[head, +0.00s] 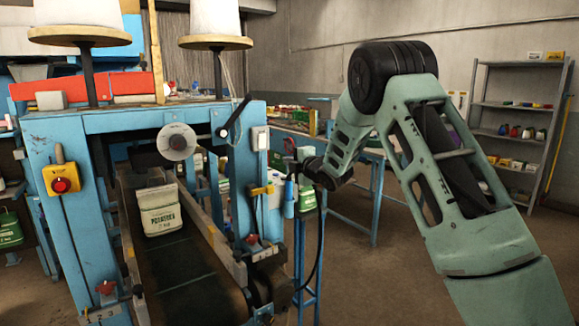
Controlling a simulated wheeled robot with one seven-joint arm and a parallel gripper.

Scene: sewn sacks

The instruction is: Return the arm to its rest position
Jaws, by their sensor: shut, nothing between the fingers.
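My green arm (440,170) rises from the lower right, bends at a black elbow joint and reaches down to the left. My gripper (292,164) is at its far end, small in the head view, beside the right side of the blue sewing machine frame (100,122). It is shut and no object shows in it. A white and green potato sack (160,210) stands upright on the dark conveyor belt (190,275), left of my gripper and apart from it.
Thread cones (212,16) stand on top of the frame. A control post with a blue handle (289,198) and a hanging cable is close below my gripper. A blue workbench (375,158) is behind the arm. Shelving (515,105) stands at the back right. Open floor shows around the bench.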

